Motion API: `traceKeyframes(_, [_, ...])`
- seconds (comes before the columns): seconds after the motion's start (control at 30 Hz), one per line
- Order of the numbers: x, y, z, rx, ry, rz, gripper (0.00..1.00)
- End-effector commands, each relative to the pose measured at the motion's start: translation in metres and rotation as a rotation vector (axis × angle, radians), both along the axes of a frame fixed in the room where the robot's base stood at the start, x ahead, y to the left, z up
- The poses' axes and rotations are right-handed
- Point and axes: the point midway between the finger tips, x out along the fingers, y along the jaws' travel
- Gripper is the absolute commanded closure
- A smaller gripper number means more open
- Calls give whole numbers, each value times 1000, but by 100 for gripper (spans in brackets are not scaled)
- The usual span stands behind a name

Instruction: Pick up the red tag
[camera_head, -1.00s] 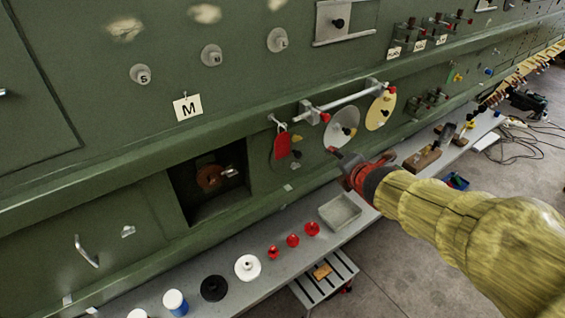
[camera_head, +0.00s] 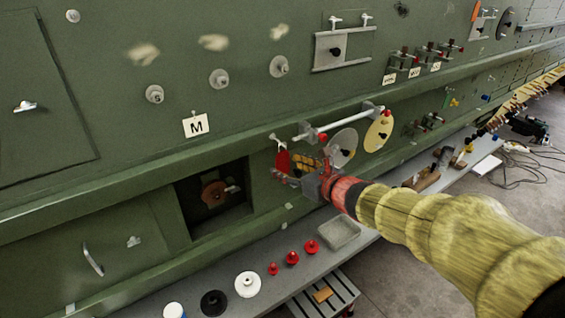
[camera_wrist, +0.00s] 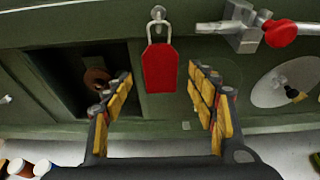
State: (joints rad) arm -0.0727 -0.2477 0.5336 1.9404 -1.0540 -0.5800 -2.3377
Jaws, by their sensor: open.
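The red tag (camera_wrist: 160,68) hangs by a loop from a small hook on the green fuselage panel. In the wrist view it hangs upright between my open fingers, toward their far ends, with a gap on both sides. In the head view the tag (camera_head: 283,161) shows just left of my gripper (camera_head: 300,168), partly covered at its lower edge. My gripper in the wrist view (camera_wrist: 160,95) is open, with yellow-padded fingers either side of the tag and nothing held. I cannot tell whether a finger touches the tag.
A metal rail (camera_head: 340,124) with a red-ended clamp (camera_wrist: 280,33) is right of the tag. A grey disc (camera_head: 343,147) and a yellow disc (camera_head: 379,131) hang near it. A dark square recess (camera_head: 238,207) lies left. A grey shelf (camera_head: 330,262) with loose parts runs below.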

Motion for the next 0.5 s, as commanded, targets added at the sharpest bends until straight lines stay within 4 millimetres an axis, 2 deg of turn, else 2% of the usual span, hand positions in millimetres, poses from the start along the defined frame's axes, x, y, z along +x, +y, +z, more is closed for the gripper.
traceKeyframes(0.23, [27, 18, -5, 1, 2, 0, 42])
traceKeyframes(0.5, [34, 21, -7, 1, 1, -2, 42])
